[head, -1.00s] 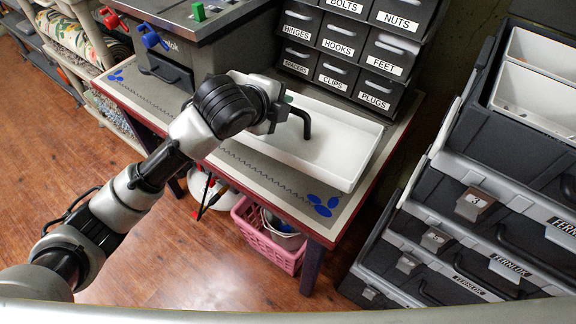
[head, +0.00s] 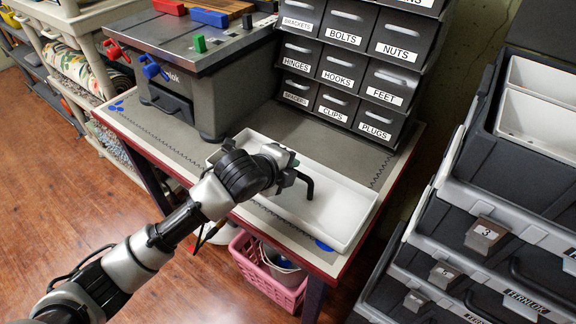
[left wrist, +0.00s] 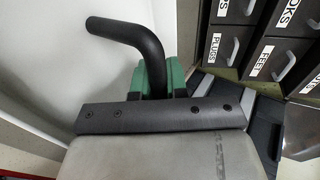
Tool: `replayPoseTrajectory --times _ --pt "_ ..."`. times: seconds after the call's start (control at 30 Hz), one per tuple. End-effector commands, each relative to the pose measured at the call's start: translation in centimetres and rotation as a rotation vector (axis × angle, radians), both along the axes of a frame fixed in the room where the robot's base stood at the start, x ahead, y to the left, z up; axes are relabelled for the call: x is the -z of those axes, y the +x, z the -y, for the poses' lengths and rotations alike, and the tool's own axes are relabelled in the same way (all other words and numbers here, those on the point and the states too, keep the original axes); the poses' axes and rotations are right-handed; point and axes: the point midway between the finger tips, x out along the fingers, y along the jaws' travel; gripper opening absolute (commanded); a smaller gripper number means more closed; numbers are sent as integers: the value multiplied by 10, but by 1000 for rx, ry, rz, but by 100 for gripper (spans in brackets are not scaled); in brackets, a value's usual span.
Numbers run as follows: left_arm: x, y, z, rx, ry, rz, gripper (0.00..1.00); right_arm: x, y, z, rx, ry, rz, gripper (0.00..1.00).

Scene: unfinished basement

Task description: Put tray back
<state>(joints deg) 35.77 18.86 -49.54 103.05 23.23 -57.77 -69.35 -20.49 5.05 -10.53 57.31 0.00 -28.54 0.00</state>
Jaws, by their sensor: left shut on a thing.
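The long white tray (head: 345,205) is above the right part of the workbench, near its front edge. I cannot tell whether it touches the bench top. A black bent handle (head: 308,186) rises from its inside. My left gripper (head: 290,172) is over the tray's middle, shut on this handle. In the left wrist view, the green fingers (left wrist: 160,78) close around the black handle (left wrist: 130,38), with the tray's white inner wall (left wrist: 50,50) beside it. The handle's lower part is hidden. My right gripper is not in view.
A labelled drawer cabinet (head: 350,62) stands behind the tray. A grey machine (head: 205,75) stands on the workbench (head: 140,115) at left. A dark stepped toolbox (head: 490,215) with white trays is at right. A pink basket (head: 268,275) is under the bench.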

Motion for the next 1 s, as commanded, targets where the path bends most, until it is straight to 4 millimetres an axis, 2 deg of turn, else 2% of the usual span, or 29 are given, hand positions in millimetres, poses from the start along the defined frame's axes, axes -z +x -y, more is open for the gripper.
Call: replayPoseTrajectory --times 0.2,0.23,0.37,0.73,0.8,1.0 --pt "2 0 0 0 -1 2 0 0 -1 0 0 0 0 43" --pt "2 0 0 0 -1 1 19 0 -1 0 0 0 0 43" --pt "2 0 0 0 0 0 39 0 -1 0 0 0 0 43" --pt "-4 -2 -2 1 -1 2 40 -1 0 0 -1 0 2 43" --pt "-9 -7 -7 0 1 3 40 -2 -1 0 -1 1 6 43" --pt "-34 -35 -27 0 0 4 40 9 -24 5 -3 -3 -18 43"
